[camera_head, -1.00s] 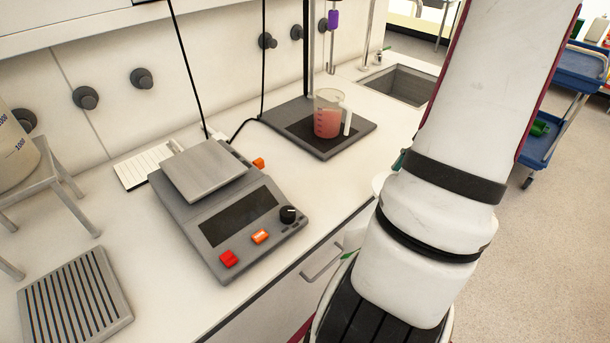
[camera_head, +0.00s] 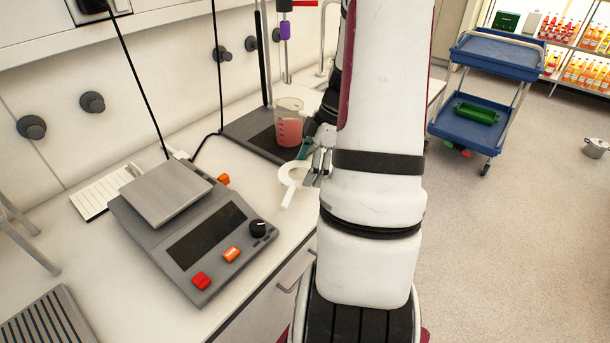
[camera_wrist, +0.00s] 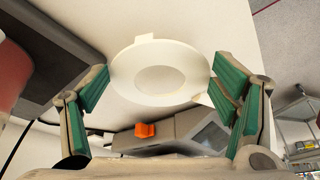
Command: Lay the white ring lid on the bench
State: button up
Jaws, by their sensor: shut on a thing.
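The white ring lid (camera_head: 291,184) is a flat ring with a round hole and small tabs. In the head view it is over the bench (camera_head: 262,255), between the balance and the stand with the beaker. My gripper (camera_head: 312,167) is at its right edge and shut on it. In the wrist view the ring (camera_wrist: 122,73) lies between the green-padded fingers of my gripper (camera_wrist: 160,76). I cannot tell whether the ring touches the bench or hangs just above it.
A grey balance (camera_head: 205,240) with orange and red buttons stands to the left. A beaker of pink liquid (camera_head: 289,128) stands on the dark stand base (camera_head: 250,130) behind. A blue cart (camera_head: 470,125) is on the floor at right. Bare bench lies around the ring.

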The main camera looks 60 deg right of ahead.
jog(key=shift+d+x, duration=0.2)
jog(key=shift+x, duration=0.7)
jog(key=shift+d+x, duration=0.2)
jog(key=shift+x, duration=0.7)
jog(key=shift+f, duration=0.15)
jog(key=o, duration=1.2)
jog(key=shift+c, duration=0.2)
